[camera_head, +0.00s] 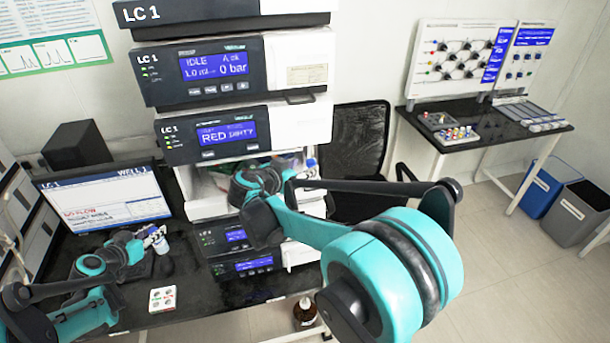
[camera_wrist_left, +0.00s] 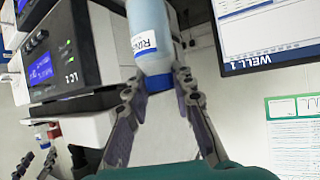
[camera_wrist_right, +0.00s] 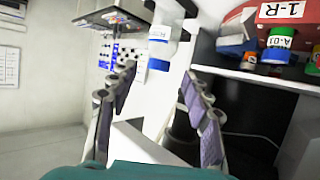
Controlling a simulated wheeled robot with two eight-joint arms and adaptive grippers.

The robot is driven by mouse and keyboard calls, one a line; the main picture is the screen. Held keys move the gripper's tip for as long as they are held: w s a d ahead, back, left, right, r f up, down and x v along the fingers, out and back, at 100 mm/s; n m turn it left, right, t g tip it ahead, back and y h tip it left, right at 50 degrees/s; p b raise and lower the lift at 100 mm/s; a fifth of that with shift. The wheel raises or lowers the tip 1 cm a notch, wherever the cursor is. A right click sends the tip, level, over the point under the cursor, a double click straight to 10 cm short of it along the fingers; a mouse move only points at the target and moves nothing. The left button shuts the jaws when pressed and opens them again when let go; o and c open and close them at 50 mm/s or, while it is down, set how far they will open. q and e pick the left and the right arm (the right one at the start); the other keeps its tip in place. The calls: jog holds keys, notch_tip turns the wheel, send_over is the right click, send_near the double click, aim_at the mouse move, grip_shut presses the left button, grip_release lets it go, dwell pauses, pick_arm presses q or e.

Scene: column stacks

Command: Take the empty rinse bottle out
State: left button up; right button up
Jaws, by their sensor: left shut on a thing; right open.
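A bottle (camera_wrist_left: 152,40) with a blue cap and a white label starting with R is in my left gripper (camera_wrist_left: 158,84). Its fingers are shut around the capped end. In the head view this bottle (camera_head: 160,244) is in front of the monitor, above the bench. My right gripper (camera_wrist_right: 155,84) is open and empty at the side of the LC stack. Another bottle (camera_wrist_right: 161,45), pale with a blue cap and a label, stands just beyond its fingertips, apart from them. Its blue cap (camera_head: 311,163) shows beside the stack in the head view; the arm hides most there.
An open compartment in the stack holds a red box (camera_wrist_right: 285,14) marked 1-R and several capped containers. The monitor (camera_head: 105,198) and a small white tray (camera_head: 162,299) are on the dark bench. A side table (camera_head: 480,130) and two bins stand at the right.

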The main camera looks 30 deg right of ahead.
aim_at(308, 164)
jog(key=x, duration=0.5)
jog(key=shift+w+d+f, duration=0.1)
jog(key=shift+w+d, duration=0.1)
jog(key=shift+d, duration=0.1)
jog(key=shift+s+a, duration=0.1)
jog(key=shift+c, duration=0.9)
jog(key=c, duration=0.8)
